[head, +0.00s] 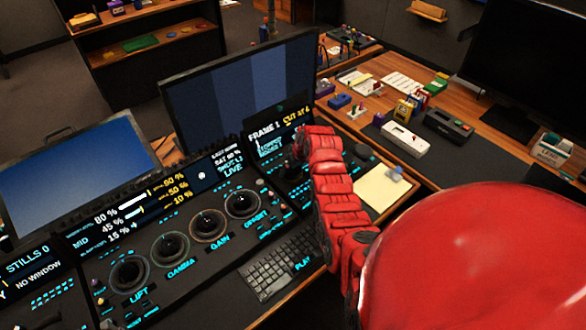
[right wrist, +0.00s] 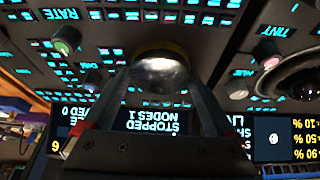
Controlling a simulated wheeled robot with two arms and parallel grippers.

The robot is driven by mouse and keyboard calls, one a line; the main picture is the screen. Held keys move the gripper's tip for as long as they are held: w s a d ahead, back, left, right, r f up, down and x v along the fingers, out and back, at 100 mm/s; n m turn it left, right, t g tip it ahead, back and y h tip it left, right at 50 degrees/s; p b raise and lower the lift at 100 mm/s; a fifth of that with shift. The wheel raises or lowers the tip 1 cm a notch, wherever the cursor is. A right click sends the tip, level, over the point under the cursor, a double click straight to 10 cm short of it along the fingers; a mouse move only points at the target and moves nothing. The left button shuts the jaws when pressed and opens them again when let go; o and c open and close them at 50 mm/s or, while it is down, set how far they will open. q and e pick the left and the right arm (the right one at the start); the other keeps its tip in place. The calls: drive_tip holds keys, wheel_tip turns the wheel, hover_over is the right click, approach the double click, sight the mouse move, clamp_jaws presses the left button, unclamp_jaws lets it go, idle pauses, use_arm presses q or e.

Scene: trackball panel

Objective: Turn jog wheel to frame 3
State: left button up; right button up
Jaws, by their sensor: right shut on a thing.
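My right gripper (head: 294,163) reaches down onto the control panel, below the frame display (head: 268,137). In the right wrist view its two fingers stand on either side of a round, shiny dark knob with a yellowish rim, the jog wheel (right wrist: 162,66), and are shut on it. In the head view the wheel is mostly hidden by the gripper and my red arm. The display reads FRAME 1 and CUT AT 6. The wrist view shows it upside down, with STOPPED and NODES 1. My left gripper is not in view.
Several trackballs, one marked GAIN (head: 208,225), lie left of the arm, with a keyboard (head: 283,268) in front. A large monitor (head: 245,90) stands behind the panel.

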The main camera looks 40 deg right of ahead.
drive_tip(key=shift+a+f+m+h+b, duration=0.15)
drive_tip(key=shift+m+h+b, duration=0.25)
drive_tip(key=shift+m, duration=0.6)
drive_tip(key=m+h+b, duration=0.1)
drive_tip(key=m, duration=0.1)
drive_tip(key=shift+m+b, duration=0.3)
drive_tip(key=m+g+h+b, duration=0.1)
drive_tip(key=m+b, duration=0.2)
drive_tip(key=shift+m+b, duration=0.6)
drive_tip(key=shift+m, duration=0.2)
drive_tip(key=o, duration=1)
drive_tip(key=shift+o, duration=0.2)
